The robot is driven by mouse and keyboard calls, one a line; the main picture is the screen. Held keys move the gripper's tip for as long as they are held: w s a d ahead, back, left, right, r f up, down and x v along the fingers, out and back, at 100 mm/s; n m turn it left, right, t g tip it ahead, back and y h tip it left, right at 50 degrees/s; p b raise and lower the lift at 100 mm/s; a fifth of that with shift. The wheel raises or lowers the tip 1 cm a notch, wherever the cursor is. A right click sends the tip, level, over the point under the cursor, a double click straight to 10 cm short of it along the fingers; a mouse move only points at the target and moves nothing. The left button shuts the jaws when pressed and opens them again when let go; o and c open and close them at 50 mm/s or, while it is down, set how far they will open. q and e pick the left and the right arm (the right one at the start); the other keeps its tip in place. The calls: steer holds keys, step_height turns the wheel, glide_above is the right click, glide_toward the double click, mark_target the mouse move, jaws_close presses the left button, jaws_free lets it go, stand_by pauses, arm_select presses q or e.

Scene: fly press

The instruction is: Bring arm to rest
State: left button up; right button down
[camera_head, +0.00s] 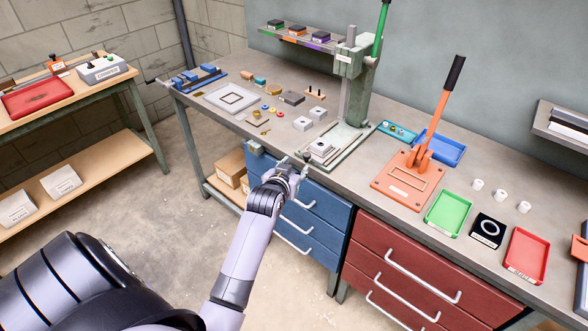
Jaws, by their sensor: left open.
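My left arm reaches up from the bottom of the head view. Its gripper (284,163) is open, and I see nothing held in it. In the picture it overlaps the front edge of the workbench (240,112), just left of the fly press (355,75). I cannot tell whether it touches the bench edge. The fly press is grey-green with a green handle (380,32). A small light block (321,147) sits on its base. My right gripper is not in view.
An orange lever press (411,178) stands on the bench to the right, near a green tray (448,214) and a red tray (526,255). Blue drawers (300,215) and red drawers (425,275) are below. The floor at left (165,215) is clear before a side table (75,95).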

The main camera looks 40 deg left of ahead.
arm_select(q)
steer(key=shift+s, duration=0.1)
stand_by(0.5)
steer(key=s+d+f+m+g+h+b, duration=0.15)
steer(key=s+d+f, duration=0.3)
steer(key=f, duration=0.75)
steer(key=s+d+f+m+g+h+b, duration=0.1)
steer(key=s+d+f+g, duration=0.15)
steer(key=s+f, duration=0.65)
steer(key=s+d+f+m+g+h+b, duration=0.15)
steer(key=d+f, duration=0.35)
steer(key=f, duration=1)
steer(key=s+d+f+g, duration=0.1)
steer(key=s+f+g, duration=0.1)
steer(key=s+f, duration=0.4)
steer(key=s+d+f+m+g+b, duration=0.1)
steer(key=s+f, duration=0.6)
steer(key=s, duration=1)
steer(key=s+d+f+m+g+b, duration=0.1)
steer(key=s+f+g, duration=0.2)
steer(key=s, duration=0.9)
step_height(320, 180, down, 3)
steer(key=shift+d+f, duration=0.2)
steer(key=shift+d, duration=0.1)
